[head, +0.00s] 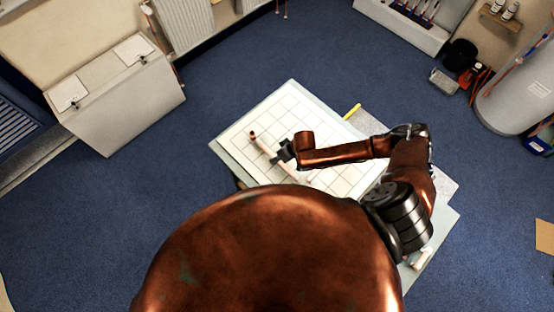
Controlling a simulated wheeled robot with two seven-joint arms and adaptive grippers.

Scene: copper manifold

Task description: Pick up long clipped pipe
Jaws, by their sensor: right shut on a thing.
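The long clipped pipe (263,145) is a thin, pinkish copper rod on the white gridded board (282,102). It slants from upper left to lower right, and its upper-left end looks darker copper. My right gripper (283,156) reaches in from the right and is shut on the pipe near its middle. The black fingers hide that part of the pipe. The picture is too small to tell whether the pipe touches the board or is just above it. The clips cannot be made out clearly. My left gripper is not in view.
The board lies on a pale table, with a yellow item (352,111) at its upper-right edge. A white cabinet (120,95) stands at left and a white cylinder tank (517,95) at right. Blue carpet around the table is mostly clear. My copper body hides the table's near side.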

